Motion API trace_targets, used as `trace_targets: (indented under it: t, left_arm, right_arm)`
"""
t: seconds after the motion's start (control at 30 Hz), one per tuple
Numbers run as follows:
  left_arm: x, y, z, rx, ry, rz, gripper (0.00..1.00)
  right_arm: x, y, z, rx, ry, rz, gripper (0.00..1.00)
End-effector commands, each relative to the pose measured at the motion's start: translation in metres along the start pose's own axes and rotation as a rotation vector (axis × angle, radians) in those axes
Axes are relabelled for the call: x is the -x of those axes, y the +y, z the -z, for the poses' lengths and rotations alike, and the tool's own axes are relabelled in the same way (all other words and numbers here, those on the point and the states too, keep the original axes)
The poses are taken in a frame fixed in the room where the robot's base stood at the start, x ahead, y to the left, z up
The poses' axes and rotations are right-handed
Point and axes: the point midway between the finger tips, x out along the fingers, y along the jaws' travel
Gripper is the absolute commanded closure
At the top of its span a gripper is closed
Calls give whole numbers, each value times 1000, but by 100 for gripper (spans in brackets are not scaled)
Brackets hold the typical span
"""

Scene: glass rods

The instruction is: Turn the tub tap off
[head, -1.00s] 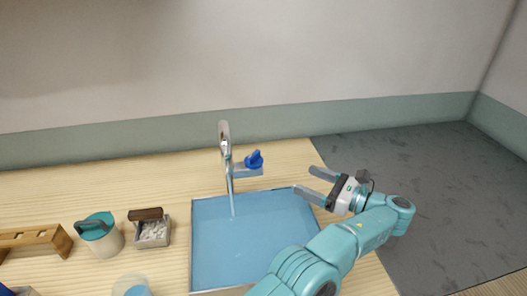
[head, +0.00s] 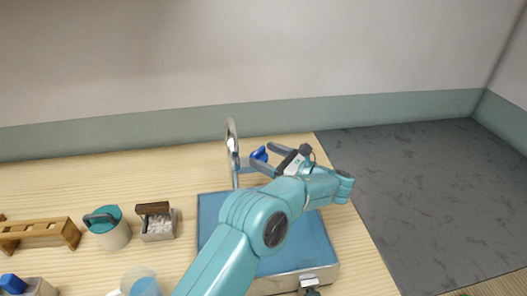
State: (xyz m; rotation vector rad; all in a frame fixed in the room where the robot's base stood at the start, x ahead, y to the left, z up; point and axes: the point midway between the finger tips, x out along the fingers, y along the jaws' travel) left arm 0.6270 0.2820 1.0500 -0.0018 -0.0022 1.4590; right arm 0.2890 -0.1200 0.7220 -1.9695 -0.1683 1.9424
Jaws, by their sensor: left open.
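The tap (head: 232,140) is a chrome curved spout at the back edge of the tub (head: 210,212), with a blue handle (head: 259,154) on its right side. The tub is a square metal basin with blue water in it. My left gripper (head: 261,155) is open, with its two grey fingers on either side of the blue handle. I cannot tell whether the fingers touch it. My left arm covers much of the tub and the area below the spout, so whether water is running is hard to see. My right gripper is not in view.
On the wooden table to the left stand a wooden rack (head: 40,234), a teal-lidded jar (head: 108,228), a small box of white pieces (head: 158,222) and a clear beaker (head: 142,282). A small fitting (head: 308,280) shows at the tub's front. The table's right edge is close.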

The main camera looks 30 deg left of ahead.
Motion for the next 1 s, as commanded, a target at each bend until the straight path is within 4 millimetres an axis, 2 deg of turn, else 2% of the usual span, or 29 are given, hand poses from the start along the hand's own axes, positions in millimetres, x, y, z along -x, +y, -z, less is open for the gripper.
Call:
trace_targets:
  t: [0.13, 0.43, 0.47, 0.6, 0.63, 1.0]
  left_arm:
    - [-14, -1, 0, -1, 1, 0, 19]
    - [-16, -2, 1, 0, 0, 1, 19]
    - [-16, -2, 1, 0, 0, 1, 22]
    - [-16, -2, 1, -1, 0, 1, 67]
    - [-16, -2, 1, -1, 1, 0, 75]
    - [-16, -1, 2, -5, 2, 49, 74]
  right_arm:
    - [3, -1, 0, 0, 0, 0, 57]
    - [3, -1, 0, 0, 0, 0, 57]
    - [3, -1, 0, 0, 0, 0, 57]
    - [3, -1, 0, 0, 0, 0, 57]
    - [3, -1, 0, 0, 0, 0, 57]
    - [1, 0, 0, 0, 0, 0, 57]
